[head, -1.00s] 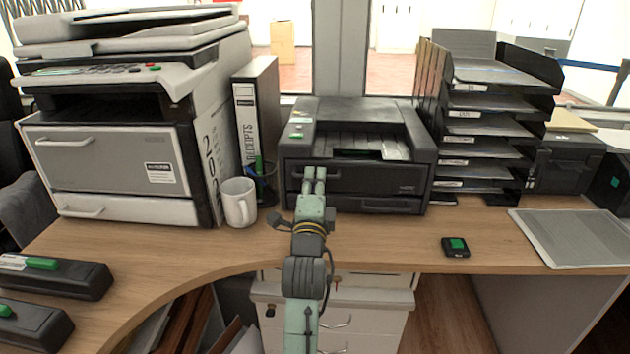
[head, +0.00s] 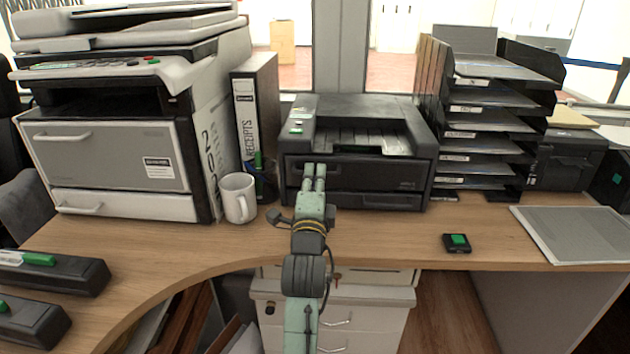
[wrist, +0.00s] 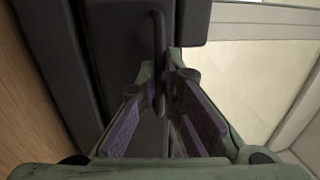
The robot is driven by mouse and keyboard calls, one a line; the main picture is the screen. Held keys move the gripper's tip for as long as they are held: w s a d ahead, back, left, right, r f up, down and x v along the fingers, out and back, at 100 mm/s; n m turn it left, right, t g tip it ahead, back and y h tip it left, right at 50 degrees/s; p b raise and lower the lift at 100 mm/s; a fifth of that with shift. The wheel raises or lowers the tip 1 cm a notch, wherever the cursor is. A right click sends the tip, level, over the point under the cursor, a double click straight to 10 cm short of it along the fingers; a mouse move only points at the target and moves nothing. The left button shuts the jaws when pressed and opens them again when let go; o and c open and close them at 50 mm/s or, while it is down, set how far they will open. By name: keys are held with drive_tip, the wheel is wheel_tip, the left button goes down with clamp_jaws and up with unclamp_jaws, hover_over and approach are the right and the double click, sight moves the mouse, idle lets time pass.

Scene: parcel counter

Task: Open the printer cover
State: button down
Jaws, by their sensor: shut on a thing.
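The small black printer (head: 405,172) stands at the back of the counter, in the middle of the head view. A dark front panel with a bar handle faces me. The panel looks closed in the head view. My gripper (head: 314,170) is at the left part of this panel, its fingers reaching up and forward. In the wrist view the dark bar handle (wrist: 158,35) runs between the fingertips of my gripper (wrist: 163,76), which are shut on it. The fingers hide part of the handle in the head view.
A white mug (head: 238,198) and a binder (head: 250,125) stand left of the printer, beside a large copier (head: 105,155). A black tray stack (head: 482,128) stands close on the right. A small black device (head: 456,243) lies on the counter (head: 385,243), which is clear before the printer.

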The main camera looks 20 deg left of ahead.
drive_tip(key=f+t+b, duration=0.1)
drive_tip(key=b, duration=0.3)
drive_tip(key=s+t+b, duration=0.1)
drive_tip(key=b, duration=0.2)
drive_tip(key=shift+d+f+y+b, duration=0.1)
drive_tip(key=shift+f+y+b, duration=0.2)
drive_tip(key=shift+f+b, duration=0.1)
drive_tip(key=shift+r+t, duration=0.2)
drive_tip(key=shift+t, duration=0.1)
